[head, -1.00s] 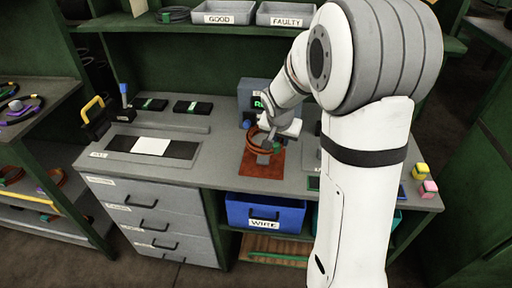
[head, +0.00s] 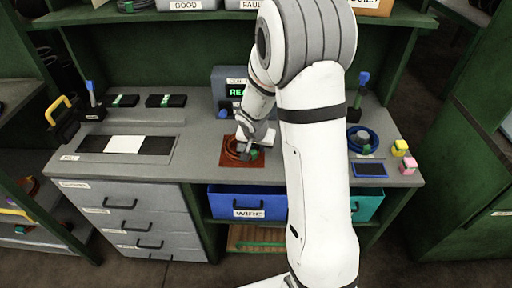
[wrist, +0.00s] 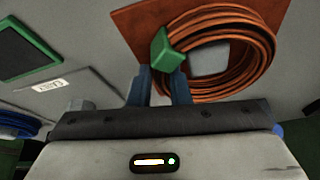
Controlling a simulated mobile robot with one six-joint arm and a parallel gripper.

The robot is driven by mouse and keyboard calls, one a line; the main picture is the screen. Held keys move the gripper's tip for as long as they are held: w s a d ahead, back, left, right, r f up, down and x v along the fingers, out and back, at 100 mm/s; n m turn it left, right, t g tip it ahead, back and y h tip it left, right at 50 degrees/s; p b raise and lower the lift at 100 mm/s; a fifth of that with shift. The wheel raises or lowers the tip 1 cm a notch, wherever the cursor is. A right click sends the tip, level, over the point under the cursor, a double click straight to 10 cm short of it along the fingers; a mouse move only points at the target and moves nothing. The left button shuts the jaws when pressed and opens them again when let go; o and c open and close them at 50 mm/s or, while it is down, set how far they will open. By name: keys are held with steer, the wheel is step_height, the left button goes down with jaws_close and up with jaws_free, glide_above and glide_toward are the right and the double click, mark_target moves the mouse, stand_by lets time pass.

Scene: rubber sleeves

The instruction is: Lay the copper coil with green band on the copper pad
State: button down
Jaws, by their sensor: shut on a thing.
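The copper coil (head: 230,150) lies roughly level over the copper pad (head: 232,163) on the workbench. In the wrist view the coil (wrist: 258,72) shows as several orange loops, with its green band (wrist: 166,50) close to my fingers. The pad (wrist: 135,24) shows behind the coil there, and the coil's right side seems to reach past the pad's edge. My gripper (wrist: 160,84) is shut on the coil at the green band. I cannot tell whether the coil's whole underside touches the pad.
A grey box with a green display (head: 230,84) stands behind the pad. To the left are a black and white strip (head: 125,145) and a yellow-handled tool (head: 60,112). To the right, a blue coil (head: 362,139) sits behind a dark blue-framed pad (head: 369,169).

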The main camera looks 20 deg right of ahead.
steer(key=c, duration=1.6)
jaws_free()
steer(key=shift+r, duration=0.25)
steer(key=p+v, duration=0.1)
steer(key=v, duration=1)
steer(key=s+r+n, duration=0.2)
steer(key=s, duration=0.5)
steer(key=s+a+r+n+g+y, duration=0.1)
steer(key=s+r+n, duration=0.1)
steer(key=s, duration=0.5)
steer(key=s+a+r+n+y, duration=0.1)
steer(key=s+r, duration=0.3)
steer(key=s, duration=0.4)
steer(key=shift+a+n, duration=0.1)
steer(key=shift+n, duration=0.4)
